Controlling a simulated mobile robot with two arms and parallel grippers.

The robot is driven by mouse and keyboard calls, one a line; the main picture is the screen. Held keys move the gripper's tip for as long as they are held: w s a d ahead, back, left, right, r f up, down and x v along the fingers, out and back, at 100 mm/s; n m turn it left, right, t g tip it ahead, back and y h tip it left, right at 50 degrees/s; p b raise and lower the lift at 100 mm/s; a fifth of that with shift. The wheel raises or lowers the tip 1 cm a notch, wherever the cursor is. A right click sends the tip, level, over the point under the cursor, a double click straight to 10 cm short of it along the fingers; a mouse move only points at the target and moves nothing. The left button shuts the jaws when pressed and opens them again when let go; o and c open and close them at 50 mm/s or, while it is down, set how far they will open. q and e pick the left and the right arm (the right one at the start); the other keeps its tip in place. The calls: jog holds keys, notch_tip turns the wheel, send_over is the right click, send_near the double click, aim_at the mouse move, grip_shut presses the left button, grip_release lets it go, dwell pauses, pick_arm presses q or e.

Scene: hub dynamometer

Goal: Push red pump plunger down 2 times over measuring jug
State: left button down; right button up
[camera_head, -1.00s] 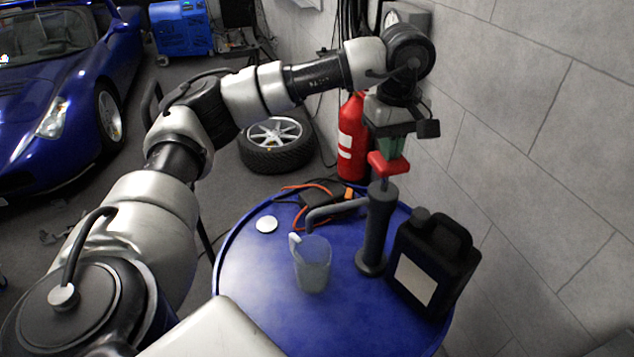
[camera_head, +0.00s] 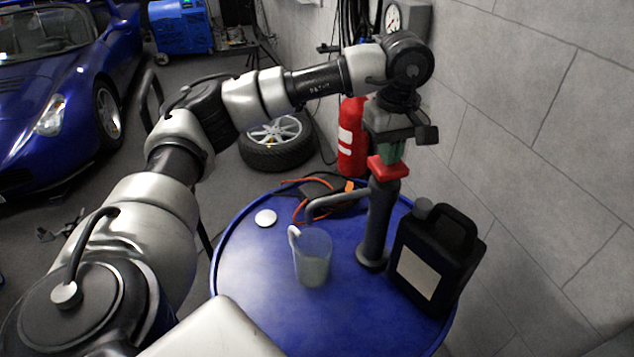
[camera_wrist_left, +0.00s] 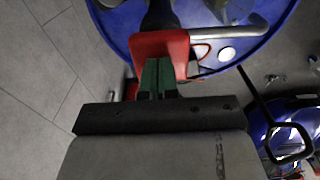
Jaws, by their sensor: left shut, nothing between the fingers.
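The red pump plunger (camera_head: 388,169) sits low on top of the dark upright pump (camera_head: 377,225), with almost no rod showing. My left gripper (camera_head: 391,152) is shut and empty, its green fingertips pointing down onto the plunger's top. In the left wrist view the shut green fingers (camera_wrist_left: 157,76) meet the red plunger (camera_wrist_left: 160,45). The clear measuring jug (camera_head: 312,262) stands upright on the table, left of the pump, with the pump's spout (camera_head: 335,200) reaching out above it. My right gripper is not in view.
The round blue table (camera_head: 255,300) carries a black jerrycan (camera_head: 435,255) right of the pump, a white disc (camera_head: 265,218) and orange cable (camera_head: 292,183). A red fire extinguisher (camera_head: 352,138) stands behind, and a grey block wall (camera_head: 540,180) is close on the right.

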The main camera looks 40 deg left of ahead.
pick_arm(q)
jog(key=shift+f+b, duration=0.4)
jog(key=shift+f, duration=0.45)
jog(key=shift+r, duration=0.1)
dwell(0.4)
jog(key=shift+r+p, duration=2.55)
jog(key=shift+r, duration=1.35)
jog(key=shift+r, duration=0.1)
notch_tip(320, 180, up, 6)
jog(key=p, duration=0.4)
